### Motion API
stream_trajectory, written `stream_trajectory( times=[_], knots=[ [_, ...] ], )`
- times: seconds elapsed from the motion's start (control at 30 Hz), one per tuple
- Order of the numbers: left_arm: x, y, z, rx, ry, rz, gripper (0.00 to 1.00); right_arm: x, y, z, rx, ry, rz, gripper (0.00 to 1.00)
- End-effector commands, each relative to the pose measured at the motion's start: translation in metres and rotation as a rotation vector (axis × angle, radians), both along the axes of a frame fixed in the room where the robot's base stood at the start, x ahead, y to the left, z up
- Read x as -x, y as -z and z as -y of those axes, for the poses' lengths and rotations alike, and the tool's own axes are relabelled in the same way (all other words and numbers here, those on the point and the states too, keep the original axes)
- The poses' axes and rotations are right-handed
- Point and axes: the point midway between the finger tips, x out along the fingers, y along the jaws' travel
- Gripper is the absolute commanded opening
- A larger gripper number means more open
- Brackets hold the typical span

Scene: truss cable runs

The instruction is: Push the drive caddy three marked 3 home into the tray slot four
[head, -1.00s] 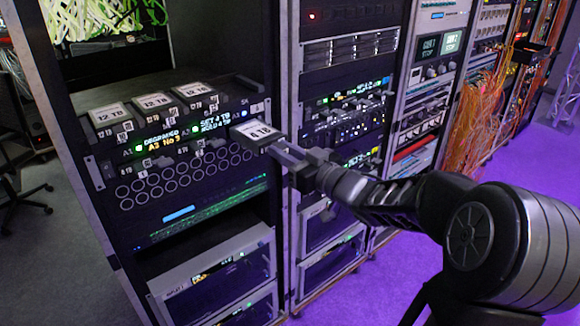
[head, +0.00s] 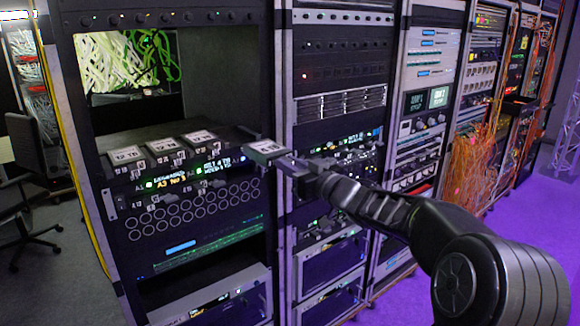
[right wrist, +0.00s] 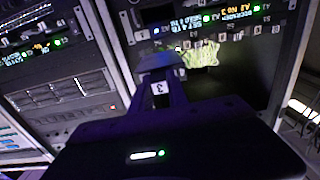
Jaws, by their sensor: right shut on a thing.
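The drive caddy (head: 266,149), with a white label on top, is in my right gripper (head: 290,163). In the right wrist view, the caddy's front tag reads 3 (right wrist: 160,88) and sits between the two fingers, which are shut on it. The drive tray (head: 110,204) is in the front rack, with three white-labelled caddies seated side by side. The held caddy is in front of the tray's right end and looks clear of it. Slot four's opening at that end is partly hidden, and I cannot tell how well the caddy lines up. My left gripper is out of view.
A tray display (head: 172,190) glows green and amber below the seated caddies. A rack post (head: 281,220) stands just right of the tray. More racks and orange cables (head: 490,150) stand further right. The purple floor (head: 520,225) is open; a chair (head: 30,180) is at left.

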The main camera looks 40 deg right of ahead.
Motion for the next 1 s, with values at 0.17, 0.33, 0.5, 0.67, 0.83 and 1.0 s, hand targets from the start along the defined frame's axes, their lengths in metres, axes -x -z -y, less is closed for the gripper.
stream_trajectory(
  times=[0.17,0.33,0.5,0.67,0.83,1.0],
  knots=[
    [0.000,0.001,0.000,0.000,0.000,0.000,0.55,-0.010,-0.001,0.000,0.000,-0.002,0.003,0.00],
    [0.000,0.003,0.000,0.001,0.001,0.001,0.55,-0.024,-0.001,0.000,0.000,-0.002,0.004,0.00],
    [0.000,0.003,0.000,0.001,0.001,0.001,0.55,-0.040,-0.001,0.000,0.000,-0.002,0.003,0.00],
    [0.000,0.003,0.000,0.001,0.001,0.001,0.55,-0.051,-0.002,0.000,0.000,-0.002,0.004,0.00],
    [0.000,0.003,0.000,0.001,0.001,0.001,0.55,-0.056,-0.001,0.000,0.000,-0.001,0.003,0.00],
    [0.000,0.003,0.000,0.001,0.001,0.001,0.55,-0.056,-0.002,0.001,0.000,-0.001,0.004,0.00]
  ],
)
